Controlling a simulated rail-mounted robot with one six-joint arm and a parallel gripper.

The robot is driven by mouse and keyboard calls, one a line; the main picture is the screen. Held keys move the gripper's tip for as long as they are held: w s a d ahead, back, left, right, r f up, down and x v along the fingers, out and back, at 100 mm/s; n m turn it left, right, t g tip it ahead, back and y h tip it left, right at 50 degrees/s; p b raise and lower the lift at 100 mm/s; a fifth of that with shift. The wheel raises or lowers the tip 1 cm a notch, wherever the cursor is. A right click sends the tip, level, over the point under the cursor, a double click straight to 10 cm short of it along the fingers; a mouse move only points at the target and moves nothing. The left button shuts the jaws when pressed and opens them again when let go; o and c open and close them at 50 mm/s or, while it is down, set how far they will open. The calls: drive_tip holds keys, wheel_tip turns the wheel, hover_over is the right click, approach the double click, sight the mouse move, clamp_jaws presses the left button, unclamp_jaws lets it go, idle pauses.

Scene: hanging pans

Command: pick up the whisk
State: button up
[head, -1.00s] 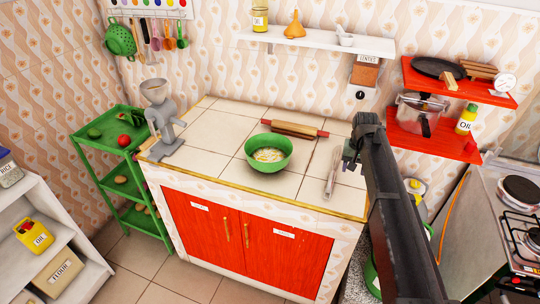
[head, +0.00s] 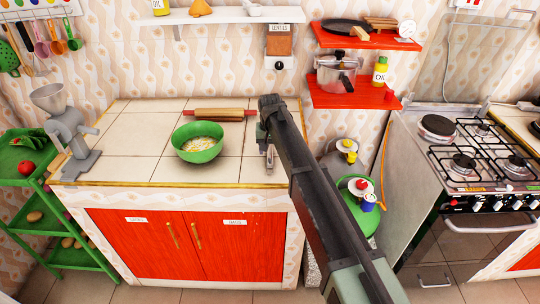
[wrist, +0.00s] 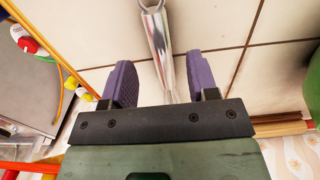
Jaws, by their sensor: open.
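The whisk is a shiny metal tool lying on the tiled counter (head: 140,133). In the wrist view its handle (wrist: 158,45) runs between my two purple finger pads. In the head view my gripper (head: 263,136) is over the right part of the counter, and my arm hides most of the whisk. My gripper (wrist: 160,75) is open, with one finger on each side of the handle.
A green bowl (head: 198,143) with food in it stands left of my gripper. A rolling pin (head: 220,115) lies behind the bowl. A grey grinder (head: 70,135) stands at the counter's left end. Red shelves (head: 350,98) with a pot and the stove (head: 465,150) are to the right.

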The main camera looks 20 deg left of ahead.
sight(270, 156)
wheel_tip(270, 156, down, 4)
drive_tip(key=shift+a+b, duration=0.1)
drive_tip(key=shift+b, duration=1.15)
drive_tip(key=shift+r, duration=0.25)
drive_tip(key=c, duration=1)
drive_tip(key=shift+o, duration=0.2)
drive_tip(key=shift+r+p, duration=0.1)
drive_tip(key=shift+p, duration=0.25)
